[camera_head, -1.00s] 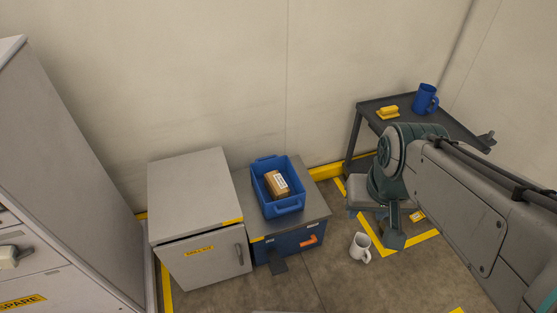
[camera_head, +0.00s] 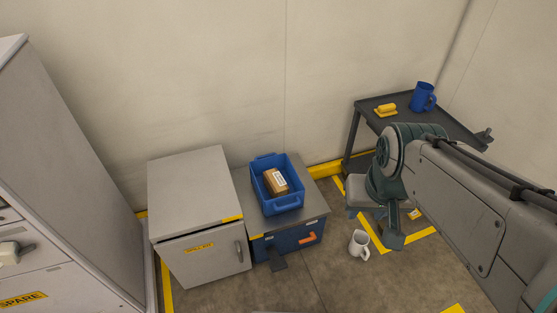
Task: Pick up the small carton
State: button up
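The small carton (camera_head: 275,180) is a brown box with a white label, lying inside a blue open bin (camera_head: 290,204). The bin stands on a low grey-topped cabinet with a blue front (camera_head: 315,212). My arm reaches in from the right, and its end (camera_head: 393,238) points down over the floor, to the right of the bin and apart from the carton. The fingertips are too small and dark to tell whether they are open or shut.
A dark cart (camera_head: 445,128) holds a blue mug (camera_head: 423,97) and a yellow block (camera_head: 386,109). A grey cabinet (camera_head: 195,190) stands left of the bin.

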aim_at(274, 182)
jog(key=u, duration=0.55)
jog(key=k, duration=1.2)
jog(key=i, duration=0.4)
jog(key=z, duration=0.95)
jog(key=i, duration=1.6)
jog(key=u, duration=0.95)
jog(key=i, duration=0.45)
jog(key=u, duration=0.55)
